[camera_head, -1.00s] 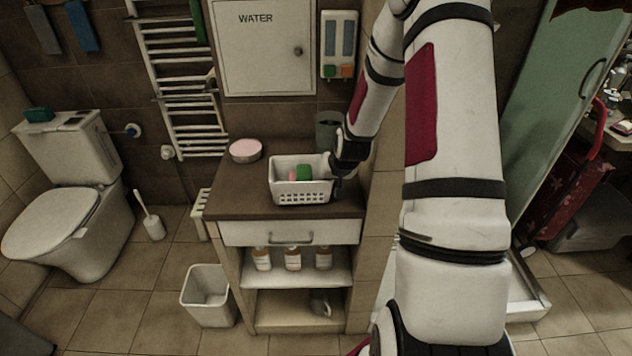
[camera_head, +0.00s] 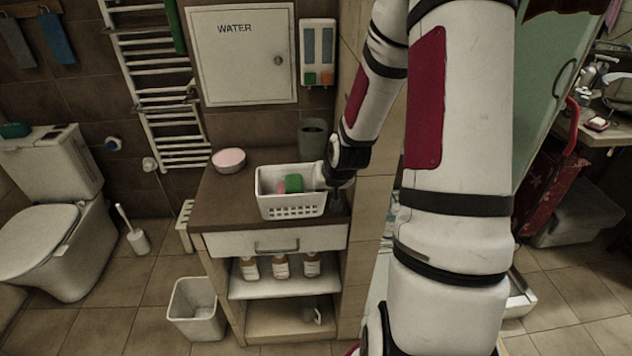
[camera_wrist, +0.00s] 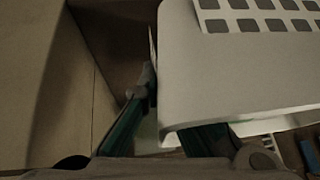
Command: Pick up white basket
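The white basket (camera_head: 291,205), with rows of holes in its side, stands on the dark top of the small cabinet (camera_head: 225,203). A green thing (camera_head: 294,183) and a pink thing (camera_head: 281,187) lie in it. My gripper (camera_head: 337,188) is at the basket's right end. In the wrist view my gripper (camera_wrist: 160,105) has one finger against the outside of the basket wall (camera_wrist: 230,75); the other finger goes out of sight behind that wall. The fingers lean towards each other and look shut on the wall. The hidden fingertip is not seen. The basket looks level, with no clear gap below it.
A pink-topped bowl (camera_head: 229,160) stands left of the basket and a grey cup (camera_head: 312,137) behind it. The tiled wall (camera_head: 375,205) is close on the right. Several bottles (camera_head: 281,266) stand on the shelf below. A white bin (camera_head: 196,309) is on the floor.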

